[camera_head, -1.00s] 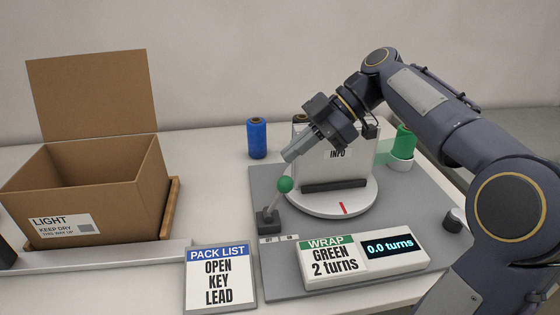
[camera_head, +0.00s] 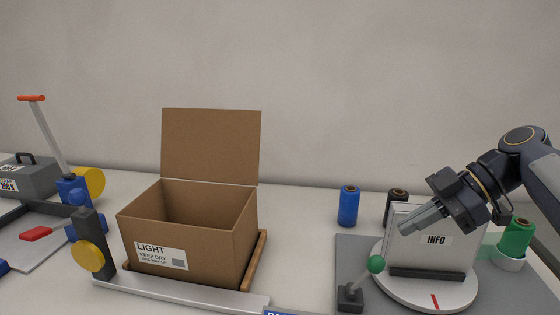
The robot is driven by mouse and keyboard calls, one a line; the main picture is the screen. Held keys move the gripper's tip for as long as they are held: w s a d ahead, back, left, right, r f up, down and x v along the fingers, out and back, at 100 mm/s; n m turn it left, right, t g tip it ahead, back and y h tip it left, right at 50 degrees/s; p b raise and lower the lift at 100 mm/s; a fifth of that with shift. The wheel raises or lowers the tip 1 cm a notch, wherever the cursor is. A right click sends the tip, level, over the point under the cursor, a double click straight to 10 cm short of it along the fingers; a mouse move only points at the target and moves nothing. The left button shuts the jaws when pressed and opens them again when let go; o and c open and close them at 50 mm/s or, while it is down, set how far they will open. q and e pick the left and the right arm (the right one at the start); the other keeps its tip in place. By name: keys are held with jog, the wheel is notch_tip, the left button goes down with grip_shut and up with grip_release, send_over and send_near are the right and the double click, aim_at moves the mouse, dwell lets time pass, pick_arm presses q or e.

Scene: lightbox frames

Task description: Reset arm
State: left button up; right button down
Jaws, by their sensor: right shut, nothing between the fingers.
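My right gripper (camera_head: 405,228) comes in from the right, shut and empty. It is in front of the white INFO panel (camera_head: 432,247) in the picture, above and to the right of the green ball of the lever (camera_head: 376,264), apart from the ball. The lever stands on a dark base (camera_head: 350,297) and tilts to the right. The panel stands upright on a white turntable (camera_head: 452,294) with a red mark on its front. My left gripper is not in view.
An open cardboard box (camera_head: 190,235) stands left of centre. Blue (camera_head: 348,206), black (camera_head: 396,203) and green (camera_head: 517,238) rolls stand around the turntable. At far left are a red-handled lever (camera_head: 44,130) and a grey case (camera_head: 30,178). Bare table lies between box and grey mat (camera_head: 350,246).

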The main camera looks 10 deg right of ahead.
jog(key=s+a+f+m+t+h+p, duration=0.1)
jog(key=s+a+f+m+h+p, duration=0.2)
jog(key=s+m, duration=0.5)
jog(key=s+a+f+m+t+h+p, duration=0.2)
jog(key=s+a+f+m+h+p, duration=0.1)
jog(key=s+a+f+m+p, duration=0.2)
jog(key=s+f+m+p, duration=0.2)
jog(key=s+m+p, duration=0.1)
jog(key=s+m, duration=0.1)
jog(key=shift+s+a+m, duration=0.2)
jog(key=shift+a+m, duration=0.05)
jog(key=shift+m, duration=0.25)
jog(key=shift+d, duration=0.1)
